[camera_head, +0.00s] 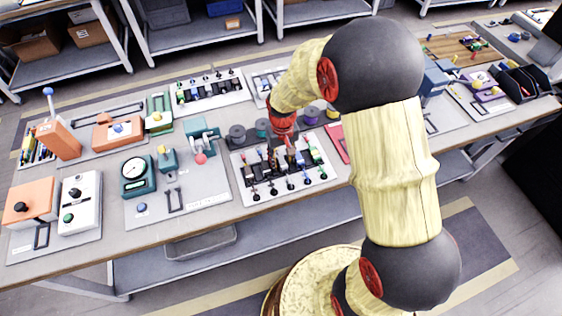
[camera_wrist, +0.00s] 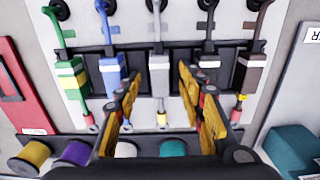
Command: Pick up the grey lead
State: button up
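The grey lead (camera_wrist: 159,78) is in the middle of a row of leads in the wrist view, set in a dark holder strip (camera_wrist: 134,55) on a light board. Its body is a grey block with a white band, with a grey cable above and a yellow tip below. My gripper (camera_wrist: 158,72) is open, one yellow finger on each side of the lead, with visible gaps to both. In the head view, my gripper (camera_head: 278,150) is over the lead board (camera_head: 259,201); the grey lead is hard to make out there.
Yellow (camera_wrist: 31,156), purple (camera_wrist: 75,153) and teal (camera_wrist: 173,149) spools line the near edge.

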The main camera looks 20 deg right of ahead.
jog(key=shift+c, duration=0.6)
grip_shut()
jog(key=shift+r, duration=0.2)
